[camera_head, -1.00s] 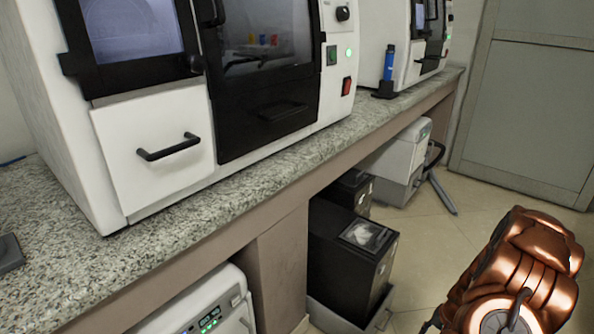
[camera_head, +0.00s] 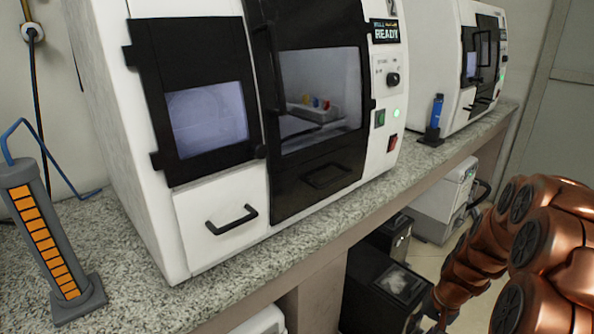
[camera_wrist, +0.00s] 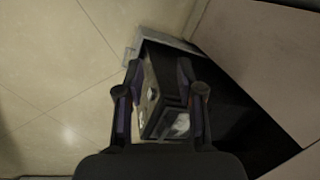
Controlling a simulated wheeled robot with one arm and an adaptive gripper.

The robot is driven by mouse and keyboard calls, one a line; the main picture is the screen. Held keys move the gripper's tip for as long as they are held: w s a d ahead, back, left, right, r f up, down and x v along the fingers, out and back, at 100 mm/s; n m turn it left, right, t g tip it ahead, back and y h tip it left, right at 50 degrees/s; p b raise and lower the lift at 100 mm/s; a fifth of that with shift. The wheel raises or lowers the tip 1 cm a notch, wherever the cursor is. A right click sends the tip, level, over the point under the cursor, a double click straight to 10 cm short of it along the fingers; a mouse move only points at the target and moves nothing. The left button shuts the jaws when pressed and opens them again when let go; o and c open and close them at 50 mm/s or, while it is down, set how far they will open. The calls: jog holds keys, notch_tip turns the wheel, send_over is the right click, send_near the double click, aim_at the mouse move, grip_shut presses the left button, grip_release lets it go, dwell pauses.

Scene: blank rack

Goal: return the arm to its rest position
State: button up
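My copper arm (camera_head: 545,235) reaches in from the right edge of the head view, bent and pointing down past the front of the bench. Its lower end is at the bottom of that view, where the gripper itself is mostly cut off. In the wrist view my gripper (camera_wrist: 158,85) points down, its two dark fingers spread apart with nothing held between them. Beyond the fingers, lower down, a black box (camera_wrist: 153,95) with a clear-topped panel stands by the bench; it also shows in the head view (camera_head: 385,290).
A granite bench (camera_head: 130,255) carries a white machine (camera_head: 225,215) with dark doors, a second machine (camera_head: 462,110), a blue tube in a stand (camera_head: 436,115) and a grey holder with orange slots (camera_head: 45,235). Under the bench stands a white unit (camera_head: 440,205). Tiled floor (camera_wrist: 50,60) is open at left.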

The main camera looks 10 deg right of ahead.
jog(key=s+a+r+n+g+p, duration=0.15)
jog(key=s+a+r+p, duration=0.4)
jog(key=r, duration=0.55)
jog(key=s+a+r+n+h+p, duration=0.15)
jog(key=s+a+r+p, duration=0.35)
jog(key=r, duration=0.7)
jog(key=s+a+r+n+g+p, duration=0.15)
jog(key=s+a+r+p, duration=0.4)
jog(key=r, duration=0.55)
jog(key=s+a+r+n+p, duration=0.1)
jog(key=s+a+r+p, duration=0.1)
jog(key=s+r+p, duration=0.5)
jog(key=shift+s+r+n+h, duration=0.2)
jog(key=shift+r+n+h, duration=0.15)
jog(key=shift+r, duration=0.3)
